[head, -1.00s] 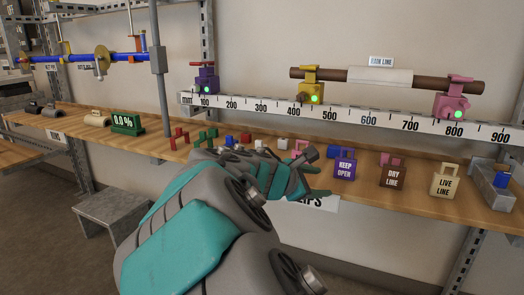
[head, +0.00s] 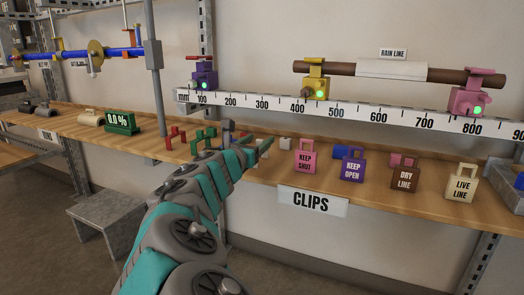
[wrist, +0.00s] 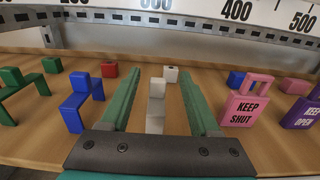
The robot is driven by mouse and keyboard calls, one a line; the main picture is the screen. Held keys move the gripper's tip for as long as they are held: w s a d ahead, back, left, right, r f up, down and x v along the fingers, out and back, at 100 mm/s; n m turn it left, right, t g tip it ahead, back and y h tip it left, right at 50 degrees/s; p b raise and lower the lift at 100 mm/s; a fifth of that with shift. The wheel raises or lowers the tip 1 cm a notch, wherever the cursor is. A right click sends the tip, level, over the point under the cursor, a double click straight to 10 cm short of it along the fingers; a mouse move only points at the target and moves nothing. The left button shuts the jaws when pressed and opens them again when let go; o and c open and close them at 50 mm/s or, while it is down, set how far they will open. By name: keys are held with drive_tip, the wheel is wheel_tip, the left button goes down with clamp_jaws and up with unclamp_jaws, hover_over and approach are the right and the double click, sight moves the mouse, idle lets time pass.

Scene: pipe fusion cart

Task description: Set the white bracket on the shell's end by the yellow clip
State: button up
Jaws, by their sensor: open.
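The white bracket (wrist: 156,105) stands on the wooden shelf in the wrist view. It lies between the two green fingers of my gripper (wrist: 160,82), which are open, with a gap on each side. In the head view my gripper (head: 246,141) reaches over the shelf and the bracket is not clearly visible. The brown pipe (head: 455,76) with a white sleeve (head: 392,69) runs above the ruler; I cannot tell which is called the shell. The yellow clip (head: 314,86) holds it near its left end, and a pink clip (head: 470,92) holds its right end.
A blue bracket (wrist: 78,103) stands left of my fingers, and a pink KEEP SHUT tag (wrist: 243,108) stands right. A small white block (wrist: 171,74) is behind the white bracket. The ruler rail (head: 345,110) crosses above the shelf (head: 265,170).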

sight(258, 141)
drive_tip(key=x, duration=0.3)
drive_tip(key=shift+w+f, duration=0.35)
drive_tip(key=shift+w, duration=0.1)
drive_tip(key=shift+w+d+r, duration=0.1)
drive_tip(key=shift+w+d, duration=0.15)
drive_tip(key=shift+w, duration=0.25)
drive_tip(key=shift+c, duration=0.2)
clamp_jaws()
